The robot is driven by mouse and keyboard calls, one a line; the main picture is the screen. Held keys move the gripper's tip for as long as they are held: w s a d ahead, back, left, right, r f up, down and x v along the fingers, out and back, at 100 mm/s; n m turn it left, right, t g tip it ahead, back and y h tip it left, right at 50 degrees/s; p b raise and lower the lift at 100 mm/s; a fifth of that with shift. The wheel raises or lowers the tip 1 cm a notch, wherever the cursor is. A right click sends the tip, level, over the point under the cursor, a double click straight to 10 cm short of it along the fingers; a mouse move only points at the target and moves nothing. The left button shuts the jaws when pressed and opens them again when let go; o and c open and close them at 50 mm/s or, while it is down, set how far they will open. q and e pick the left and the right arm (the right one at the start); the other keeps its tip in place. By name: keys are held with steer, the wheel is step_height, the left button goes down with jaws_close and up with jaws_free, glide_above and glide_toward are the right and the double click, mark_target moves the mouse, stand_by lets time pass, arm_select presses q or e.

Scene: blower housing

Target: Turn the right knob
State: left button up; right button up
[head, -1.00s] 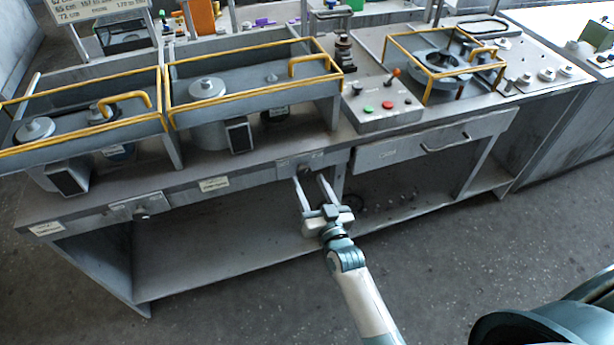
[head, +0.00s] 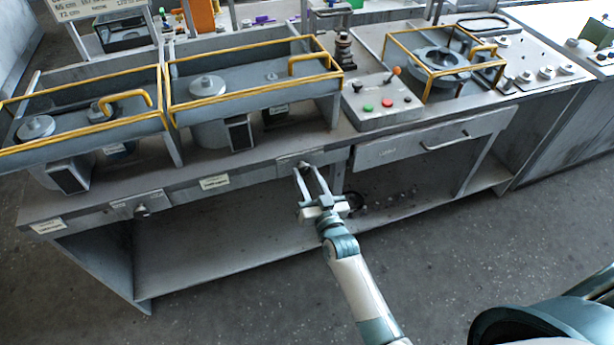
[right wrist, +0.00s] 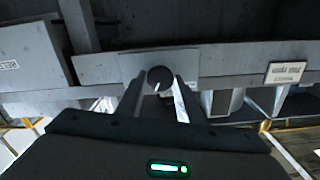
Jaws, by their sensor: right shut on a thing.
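The right knob (head: 304,164) is a small dark knob on a plate on the table's front edge, left of the drawer. In the right wrist view the round black knob (right wrist: 159,77) shows a short pale mark near its lower edge. My right gripper (head: 306,169) reaches it from the front, with its two long fingers on either side of it. In the right wrist view the fingers (right wrist: 159,82) are shut on the knob. The fingers partly hide the knob in the head view. My left gripper is not in view.
A second knob (head: 142,209) is on the same front edge, further left. The drawer (head: 430,141) with a handle is to the right. Yellow-railed housings (head: 250,95) and a control box (head: 385,104) stand on top. The lower shelf (head: 215,240) is mostly bare.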

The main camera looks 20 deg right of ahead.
steer(key=n+p, duration=0.1)
steer(key=n, duration=0.2)
steer(key=shift+r, duration=0.1)
steer(key=shift+n, duration=1.1)
steer(key=o, duration=1.1)
steer(key=shift+c, duration=0.2)
steer(key=shift+s, duration=0.1)
steer(key=s+b, duration=0.3)
steer(key=s, duration=1.4)
steer(key=shift+d+b, duration=0.3)
steer(key=shift+b, duration=0.05)
steer(key=shift+s+f, duration=0.1)
steer(key=shift+f, duration=0.1)
